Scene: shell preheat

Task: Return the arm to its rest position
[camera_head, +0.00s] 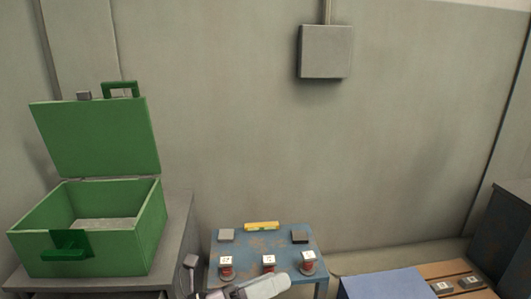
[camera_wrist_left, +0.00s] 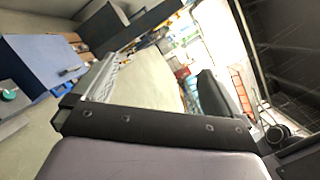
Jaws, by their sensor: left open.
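My left gripper (camera_head: 232,284) shows at the bottom edge of the head view, partly cut off, in front of the small blue table (camera_head: 262,243). In the left wrist view its jaws (camera_wrist_left: 155,88) stand apart with nothing between them. My right gripper is not in view.
An open green box (camera_head: 100,228) with its lid (camera_head: 95,137) raised stands on a grey stand (camera_head: 175,235) at left. A blue block (camera_head: 385,284) is at lower right.

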